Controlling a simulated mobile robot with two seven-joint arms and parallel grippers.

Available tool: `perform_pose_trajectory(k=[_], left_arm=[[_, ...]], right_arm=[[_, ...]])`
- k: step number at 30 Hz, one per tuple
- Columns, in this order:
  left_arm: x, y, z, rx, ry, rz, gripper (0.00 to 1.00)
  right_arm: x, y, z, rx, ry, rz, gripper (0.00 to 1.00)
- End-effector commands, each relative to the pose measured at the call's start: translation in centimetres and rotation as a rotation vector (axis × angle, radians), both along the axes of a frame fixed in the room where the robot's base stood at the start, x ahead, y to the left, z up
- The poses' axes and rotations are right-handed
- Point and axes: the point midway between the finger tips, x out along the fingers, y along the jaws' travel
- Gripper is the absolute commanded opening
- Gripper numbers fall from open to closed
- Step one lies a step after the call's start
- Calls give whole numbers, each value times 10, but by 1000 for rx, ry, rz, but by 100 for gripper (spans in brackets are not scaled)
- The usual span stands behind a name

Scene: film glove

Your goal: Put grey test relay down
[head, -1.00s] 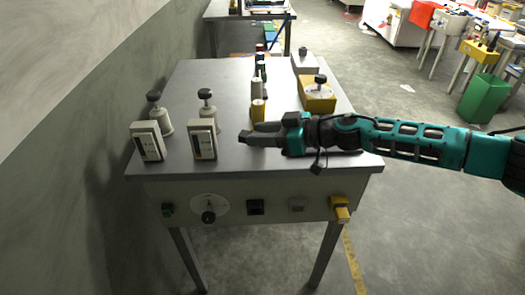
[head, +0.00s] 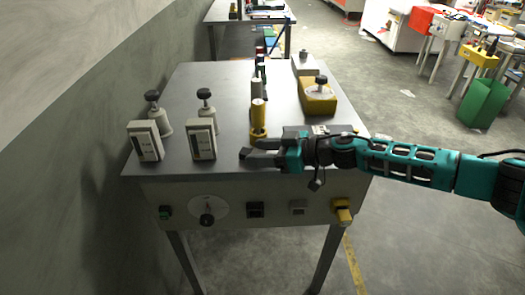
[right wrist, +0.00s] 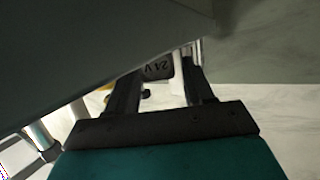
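My right gripper (head: 254,150) reaches in from the right, low over the front edge of the grey bench (head: 224,88). Its fingers stand apart with a dark grey block marked 24 V (right wrist: 158,69) between their tips in the right wrist view; I take this for the grey test relay. Part of it is hidden by a grey surface and the fingers (right wrist: 125,95). In the head view only a small dark end shows at the fingertips. I cannot tell whether it touches the bench. My left gripper is not in view.
Two pale meter boxes (head: 201,139) stand left of the gripper, with black-knobbed posts (head: 206,117) behind. A yellow cylinder (head: 258,114) stands just behind the fingers. A yellow block with a dial (head: 319,96) is behind the wrist. The bench's back left is clear.

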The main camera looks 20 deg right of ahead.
Motion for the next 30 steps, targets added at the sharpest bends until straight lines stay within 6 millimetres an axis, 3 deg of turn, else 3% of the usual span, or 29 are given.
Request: perform_pose_trajectory(k=[3,13,30], left_arm=[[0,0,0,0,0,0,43],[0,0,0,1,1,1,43],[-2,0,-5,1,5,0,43]], right_arm=[[0,0,0,-1,-1,0,63],[-2,-3,4,-1,0,0,63],[-63,-79,32,-3,1,-2,63]])
